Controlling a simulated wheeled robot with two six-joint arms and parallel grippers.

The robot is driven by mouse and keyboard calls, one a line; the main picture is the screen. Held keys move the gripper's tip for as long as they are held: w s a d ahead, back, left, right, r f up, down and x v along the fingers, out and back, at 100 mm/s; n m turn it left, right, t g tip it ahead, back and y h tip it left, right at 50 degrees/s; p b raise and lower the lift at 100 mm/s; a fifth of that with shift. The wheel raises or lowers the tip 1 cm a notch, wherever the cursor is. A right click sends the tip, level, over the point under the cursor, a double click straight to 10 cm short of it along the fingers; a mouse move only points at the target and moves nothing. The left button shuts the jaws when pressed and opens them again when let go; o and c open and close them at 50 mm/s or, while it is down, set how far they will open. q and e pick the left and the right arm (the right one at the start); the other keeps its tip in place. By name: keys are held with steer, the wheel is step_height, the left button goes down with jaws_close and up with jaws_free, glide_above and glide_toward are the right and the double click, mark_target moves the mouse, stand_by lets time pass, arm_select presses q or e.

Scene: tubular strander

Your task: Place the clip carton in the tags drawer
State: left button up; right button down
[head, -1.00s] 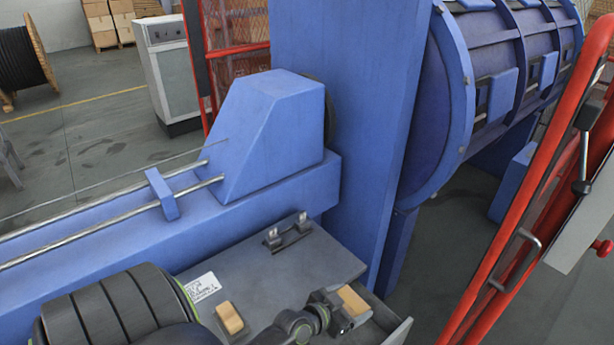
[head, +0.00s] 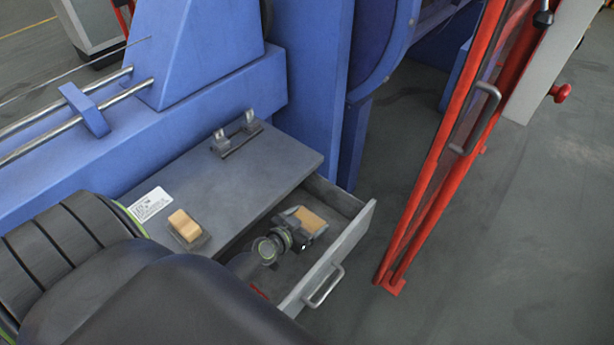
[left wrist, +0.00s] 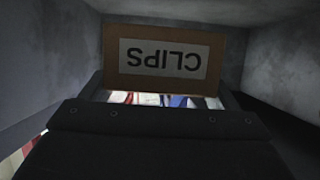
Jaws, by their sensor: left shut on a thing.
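The clip carton (head: 309,217) is a small brown box in my left gripper (head: 303,226), which is shut on it. In the left wrist view the carton (left wrist: 163,60) shows its white CLIPS label upside down. The open drawer (head: 344,250) has a grey front with a bar handle and extends from the grey cabinet. The carton and gripper appear within the drawer's walls; grey walls also flank the carton in the left wrist view. I cannot tell whether the carton touches the drawer floor. Coloured items (left wrist: 165,100) show below the carton. My right gripper is out of view.
The grey cabinet top (head: 240,180) holds a metal bracket (head: 236,136), a white label (head: 150,204) and a tan block (head: 185,226) on a dark base. The blue machine (head: 310,80) stands behind. A red guard frame (head: 440,160) stands at the right, with clear floor beyond.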

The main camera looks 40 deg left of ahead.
mark_target(307, 227)
arm_select(q)
steer(key=shift+f+b, duration=1.25)
steer(key=shift+f, duration=0.35)
steer(key=shift+f+b, duration=0.4)
steer(key=shift+f, duration=0.1)
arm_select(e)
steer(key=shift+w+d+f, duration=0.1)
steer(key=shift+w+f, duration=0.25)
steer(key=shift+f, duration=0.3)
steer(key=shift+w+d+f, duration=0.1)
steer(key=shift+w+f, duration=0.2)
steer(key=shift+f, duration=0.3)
arm_select(q)
steer(key=shift+f, duration=0.2)
steer(key=o, duration=1.1)
steer(key=shift+r, duration=0.1)
steer(key=shift+c, duration=0.2)
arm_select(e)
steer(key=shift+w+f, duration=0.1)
